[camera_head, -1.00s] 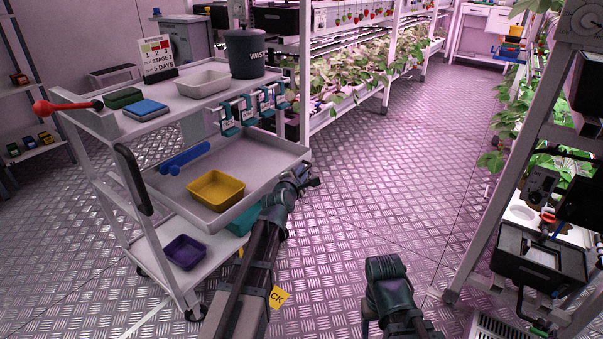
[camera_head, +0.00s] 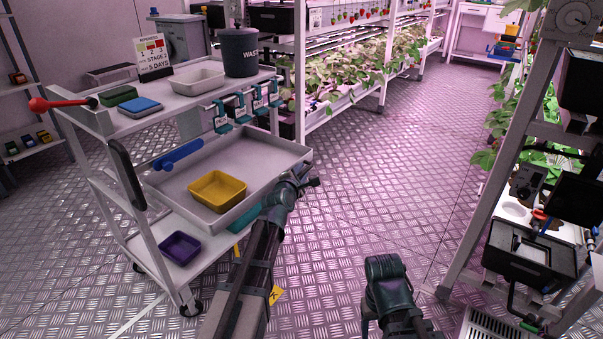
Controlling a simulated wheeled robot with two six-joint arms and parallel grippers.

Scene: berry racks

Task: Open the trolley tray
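The trolley (camera_head: 160,235) stands at the left, with a grey tray (camera_head: 262,150) at its middle level sticking out toward the right. A yellow bin (camera_head: 218,190) sits in the tray. My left gripper (camera_head: 309,183) is at the tray's near right side, close to its outer edge. Its fingers are small and dark, so I cannot tell whether they grip the edge or only touch it. My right arm shows at the bottom centre, over the floor; its fingers do not show.
The trolley top holds a white tub (camera_head: 198,81), a waste bin (camera_head: 240,52) and a stage sign (camera_head: 152,57). A blue bar (camera_head: 178,154) lies near the tray's left end. A purple bin (camera_head: 180,247) sits on the lower shelf. The aisle floor is open; plant racks stand behind and right.

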